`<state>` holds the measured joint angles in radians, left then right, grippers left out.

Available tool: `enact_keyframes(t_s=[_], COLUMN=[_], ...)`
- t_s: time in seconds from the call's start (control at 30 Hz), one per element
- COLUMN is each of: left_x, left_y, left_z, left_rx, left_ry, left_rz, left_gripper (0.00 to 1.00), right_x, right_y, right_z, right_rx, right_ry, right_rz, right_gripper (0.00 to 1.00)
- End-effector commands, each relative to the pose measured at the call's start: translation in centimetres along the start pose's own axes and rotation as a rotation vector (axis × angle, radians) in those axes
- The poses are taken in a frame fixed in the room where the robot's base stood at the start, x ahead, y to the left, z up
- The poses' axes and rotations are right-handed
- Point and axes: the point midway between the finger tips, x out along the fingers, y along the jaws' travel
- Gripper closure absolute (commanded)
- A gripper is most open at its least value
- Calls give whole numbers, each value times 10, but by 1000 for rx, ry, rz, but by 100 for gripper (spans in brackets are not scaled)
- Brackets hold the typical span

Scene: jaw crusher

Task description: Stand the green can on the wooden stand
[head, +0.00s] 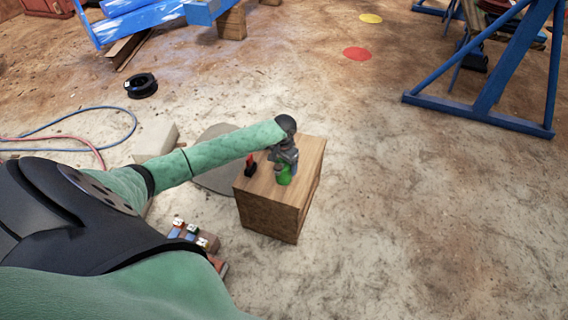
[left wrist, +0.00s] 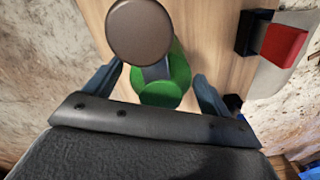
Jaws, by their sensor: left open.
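The green can (head: 284,177) is at the top of the wooden stand (head: 268,212) and looks upright; the gripper partly hides it in the head view. My left gripper (head: 286,161) is right over it. In the left wrist view the can (left wrist: 168,88) sits between my two spread fingers (left wrist: 157,88), with a visible gap on each side. A round brown disc (left wrist: 138,32) overlaps the can there; I cannot tell whether it is part of it. The wood of the stand (left wrist: 215,35) shows behind. My right gripper is not in view.
A small red and black object (head: 250,165) stands on the stand, left of the can. Small coloured items (head: 192,232) lie by the stand's lower left. A pale block (head: 155,139) is at the left. The floor right of the stand is clear.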

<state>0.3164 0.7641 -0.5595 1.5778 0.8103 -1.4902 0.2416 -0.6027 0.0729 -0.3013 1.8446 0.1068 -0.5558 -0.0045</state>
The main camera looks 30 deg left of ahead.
Motion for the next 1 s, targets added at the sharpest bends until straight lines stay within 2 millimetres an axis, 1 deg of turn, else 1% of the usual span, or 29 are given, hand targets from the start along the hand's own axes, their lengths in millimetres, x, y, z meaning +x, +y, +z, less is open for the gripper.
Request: enact_keyframes(t_s=[0.1,0.27,0.6,0.73,0.83,1.0], left_x=[-2,-20,-84,-104,-114,-122], left_y=[0,0,0,0,0,0], left_z=[0,-1,0,-1,-1,-1], left_rx=[0,1,1,0,0,0], left_ry=[1,2,2,2,1,0], left_rz=[0,-1,0,0,0,1], left_gripper=[17,17,17,17,17,17], right_x=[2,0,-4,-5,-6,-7], right_y=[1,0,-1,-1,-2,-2], right_z=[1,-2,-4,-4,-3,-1], right_rx=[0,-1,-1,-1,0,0], right_ry=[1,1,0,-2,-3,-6], right_rz=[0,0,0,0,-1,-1], right_gripper=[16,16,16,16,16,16])
